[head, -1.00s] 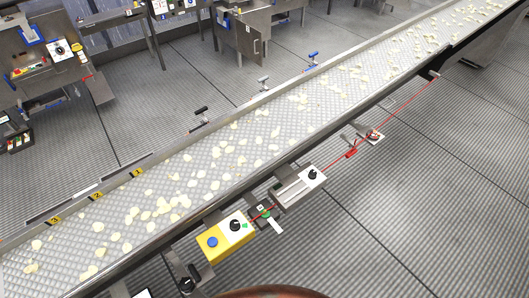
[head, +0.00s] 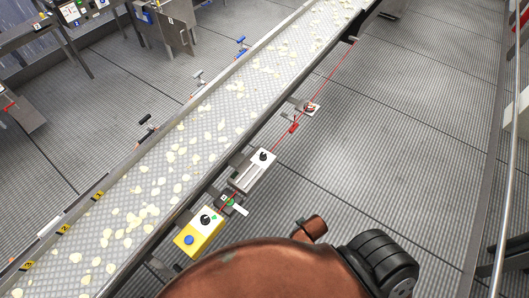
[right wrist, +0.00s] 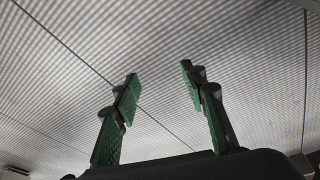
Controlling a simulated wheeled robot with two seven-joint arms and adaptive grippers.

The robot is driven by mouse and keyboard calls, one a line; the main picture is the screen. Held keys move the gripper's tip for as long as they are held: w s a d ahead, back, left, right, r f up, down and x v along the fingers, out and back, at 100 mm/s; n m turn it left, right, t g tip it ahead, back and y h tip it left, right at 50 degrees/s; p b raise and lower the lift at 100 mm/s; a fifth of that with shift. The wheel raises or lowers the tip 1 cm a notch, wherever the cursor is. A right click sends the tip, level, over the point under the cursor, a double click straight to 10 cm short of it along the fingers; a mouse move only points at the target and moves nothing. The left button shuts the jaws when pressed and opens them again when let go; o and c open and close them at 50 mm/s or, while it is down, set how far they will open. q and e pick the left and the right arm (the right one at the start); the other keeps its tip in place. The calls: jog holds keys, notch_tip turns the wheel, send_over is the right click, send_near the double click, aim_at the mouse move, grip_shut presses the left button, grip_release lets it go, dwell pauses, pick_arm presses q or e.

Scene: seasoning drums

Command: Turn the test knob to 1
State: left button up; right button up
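Two black knobs show in the head view on the near side of the conveyor. One knob (head: 205,219) is on a yellow and white box with a blue button (head: 189,240). The other knob (head: 263,156) is on a grey and white box further up. I cannot tell which is the test knob, and their markings are too small to read. My right gripper (right wrist: 158,85) is open and empty in the right wrist view, with green-padded fingers apart over bare floor. My left gripper is not in view.
A conveyor belt (head: 170,172) with pale chips runs diagonally across the head view. A red cord (head: 331,72) runs along its near side, past a red handle (head: 293,128). My copper-coloured body fills the bottom. The ribbed floor (head: 400,120) at right is clear.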

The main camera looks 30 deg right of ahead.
aim_at(263, 156)
jog(key=w+d+r+m+t+h+p, duration=0.1)
jog(key=w+d+r+p, duration=0.1)
jog(key=r, duration=0.6)
jog(key=w+d+r+m+t+h+p, duration=0.1)
jog(key=w+d+r+m, duration=0.15)
jog(key=r, duration=0.55)
jog(key=w+d+r+m+t+h, duration=0.1)
jog(key=w+d+m+t+h, duration=0.15)
jog(key=w, duration=0.85)
jog(key=w+a+t, duration=0.1)
jog(key=w+a, duration=0.1)
jog(key=w, duration=0.2)
jog(key=w+a+t, duration=0.2)
jog(key=w, duration=0.3)
jog(key=w+a+n+t, duration=0.1)
jog(key=w+a+t, duration=0.1)
jog(key=w, duration=0.2)
jog(key=shift+w+a+f+p, duration=0.1)
jog(key=shift+w+a+p, duration=0.2)
jog(key=shift+w, duration=0.1)
jog(key=x, duration=0.7)
jog(key=shift+d+f, duration=0.1)
jog(key=shift+d, duration=0.05)
jog(key=shift+c, duration=0.4)
